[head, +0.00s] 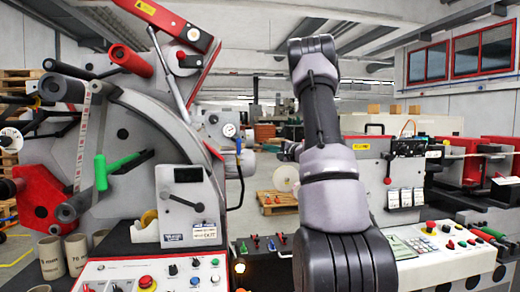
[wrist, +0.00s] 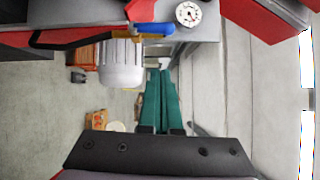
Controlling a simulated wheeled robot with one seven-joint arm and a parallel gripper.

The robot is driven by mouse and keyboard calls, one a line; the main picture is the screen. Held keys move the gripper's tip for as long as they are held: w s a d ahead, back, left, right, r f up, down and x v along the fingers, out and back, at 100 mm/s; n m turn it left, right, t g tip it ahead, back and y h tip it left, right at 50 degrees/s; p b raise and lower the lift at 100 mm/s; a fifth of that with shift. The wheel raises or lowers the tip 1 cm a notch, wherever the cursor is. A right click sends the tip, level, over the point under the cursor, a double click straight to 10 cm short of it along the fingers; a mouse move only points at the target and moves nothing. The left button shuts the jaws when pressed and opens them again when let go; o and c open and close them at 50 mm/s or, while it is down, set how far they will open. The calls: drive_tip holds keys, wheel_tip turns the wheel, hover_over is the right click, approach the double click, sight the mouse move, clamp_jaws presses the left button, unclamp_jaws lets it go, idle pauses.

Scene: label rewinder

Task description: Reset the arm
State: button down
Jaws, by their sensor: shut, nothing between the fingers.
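My arm (head: 330,165) stands raised in the middle of the head view, bent at the top and pointing away from the camera. My gripper is mostly hidden behind the arm there. In the wrist view the two green fingers of my gripper (wrist: 161,76) lie side by side, shut and empty. They point out into open space and touch nothing that I can see.
The label rewinder (head: 135,140) stands to the left, with a green handle (head: 101,172) and a control panel (head: 155,277). Another control panel (head: 445,250) lies right. The wrist view shows a gauge (wrist: 188,14), blue-handled valve (wrist: 152,30) and grey motor (wrist: 122,64) near the fingers.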

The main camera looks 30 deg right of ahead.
drive_tip(key=shift+v, duration=0.85)
drive_tip(key=s+a+r+n+g+y, duration=0.2)
drive_tip(key=s+a+r+n+g, duration=0.15)
drive_tip(key=s+a, duration=0.6)
drive_tip(key=s+a+r+n+g+y, duration=0.3)
drive_tip(key=s+a+g, duration=0.2)
drive_tip(key=a, duration=0.9)
drive_tip(key=s+a+n+g+h, duration=0.3)
drive_tip(key=s+a, duration=0.3)
drive_tip(key=s, duration=0.6)
drive_tip(key=s+d+f+n+t+h, duration=0.1)
drive_tip(key=s+h, duration=0.4)
drive_tip(key=s, duration=0.6)
drive_tip(key=shift+s+d+f+h, duration=0.25)
drive_tip(key=shift+d+f+h, duration=0.25)
drive_tip(key=shift+d, duration=0.65)
